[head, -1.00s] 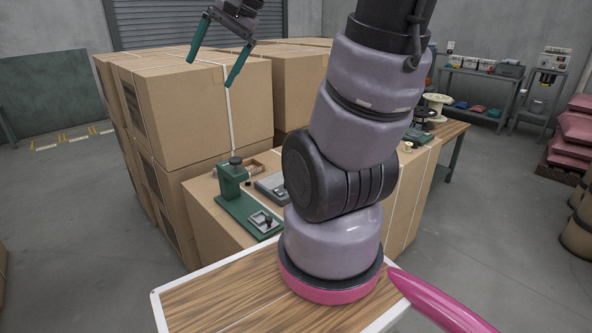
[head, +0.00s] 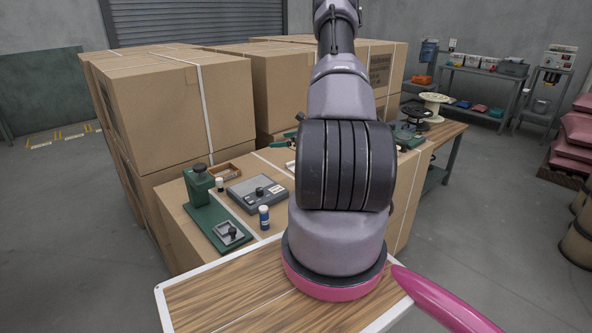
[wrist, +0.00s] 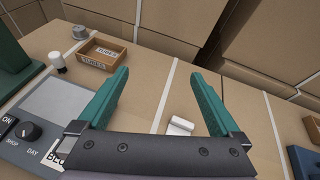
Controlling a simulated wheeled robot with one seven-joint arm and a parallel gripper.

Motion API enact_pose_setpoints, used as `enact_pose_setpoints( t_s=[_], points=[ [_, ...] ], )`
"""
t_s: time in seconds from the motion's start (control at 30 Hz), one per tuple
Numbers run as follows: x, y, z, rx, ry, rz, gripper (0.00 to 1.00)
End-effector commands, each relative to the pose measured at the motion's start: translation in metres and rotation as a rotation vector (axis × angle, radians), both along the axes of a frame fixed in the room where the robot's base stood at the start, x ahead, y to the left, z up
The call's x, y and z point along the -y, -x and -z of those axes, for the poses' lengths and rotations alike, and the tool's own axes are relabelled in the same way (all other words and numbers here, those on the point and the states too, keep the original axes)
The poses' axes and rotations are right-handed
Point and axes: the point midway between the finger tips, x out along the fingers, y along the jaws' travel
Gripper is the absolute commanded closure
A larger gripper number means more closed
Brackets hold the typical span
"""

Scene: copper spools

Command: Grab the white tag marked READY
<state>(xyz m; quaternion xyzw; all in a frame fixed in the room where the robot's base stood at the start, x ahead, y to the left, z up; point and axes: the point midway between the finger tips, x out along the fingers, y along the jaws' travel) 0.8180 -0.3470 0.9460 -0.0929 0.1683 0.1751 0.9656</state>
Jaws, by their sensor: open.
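A small white piece (wrist: 180,126), which looks like a folded tag, lies on the cardboard box top (wrist: 148,92) in the wrist view. No lettering can be read on it, so I cannot confirm READY. My gripper (wrist: 160,76) is open and empty, with its green fingers spread. In the picture, the white piece lies between the fingers, nearer the right one; its height gap to them is unclear. In the head view my arm hides most of the gripper and this area.
A wooden tray (wrist: 102,53) with labels, a small white-and-black bottle (wrist: 58,62) and a grey device with a knob (head: 258,192) stand left. A green press (head: 214,212) and a blue bottle (head: 264,217) are nearby. Tall cartons (head: 155,100) rise behind.

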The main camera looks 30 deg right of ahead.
Motion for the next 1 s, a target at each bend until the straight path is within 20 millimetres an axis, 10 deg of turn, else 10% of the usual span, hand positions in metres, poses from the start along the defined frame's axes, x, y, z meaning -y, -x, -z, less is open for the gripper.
enact_pose_setpoints(
  t_s=[0.1,0.3,1.0],
  points=[
    [0.041,0.017,0.063,-0.030,-0.066,0.164,0.00],
    [0.072,0.035,0.111,-0.048,-0.109,0.302,0.00],
    [0.072,-0.032,0.142,-0.050,-0.113,0.319,0.00]
  ],
)
